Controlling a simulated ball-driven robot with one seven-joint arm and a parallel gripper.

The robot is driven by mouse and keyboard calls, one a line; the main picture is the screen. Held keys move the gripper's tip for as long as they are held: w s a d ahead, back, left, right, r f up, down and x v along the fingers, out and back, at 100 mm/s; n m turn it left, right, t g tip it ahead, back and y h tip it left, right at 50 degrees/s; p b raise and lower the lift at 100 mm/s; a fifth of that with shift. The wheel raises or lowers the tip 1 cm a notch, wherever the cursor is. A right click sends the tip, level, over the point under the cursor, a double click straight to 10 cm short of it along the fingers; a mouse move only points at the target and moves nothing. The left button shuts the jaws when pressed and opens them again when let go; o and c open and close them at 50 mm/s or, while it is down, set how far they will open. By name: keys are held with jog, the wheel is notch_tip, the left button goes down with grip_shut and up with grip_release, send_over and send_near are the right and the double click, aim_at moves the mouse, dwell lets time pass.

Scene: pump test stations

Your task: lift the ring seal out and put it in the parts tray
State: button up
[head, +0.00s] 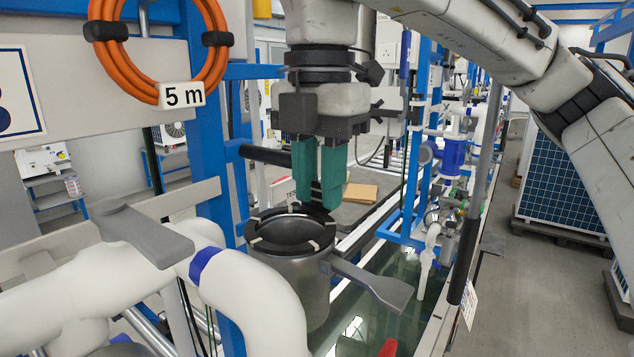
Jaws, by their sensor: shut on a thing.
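The ring seal appears to be the dark ring (268,244) with several pale marks at the mouth of an open metal canister (302,283). My gripper (319,203) points straight down over the canister's far right edge. Its two green fingers are shut on the ring seal at its far right side, where a dark piece shows between the fingertips. I cannot tell whether the ring is clear of the canister. A grey flat surface (367,212) with a tan piece on it lies behind the gripper; I cannot tell if it is the parts tray.
White pipes with a grey lever handle (143,236) stand close at left. Another grey handle (370,284) sticks out right of the canister. A blue upright (208,120) and an orange hose coil (160,50) are at left. Open floor lies at right.

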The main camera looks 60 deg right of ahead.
jog(key=shift+r+p, duration=0.8)
jog(key=s+r, duration=1.1)
jog(key=s, duration=0.3)
jog(key=shift+d, duration=0.25)
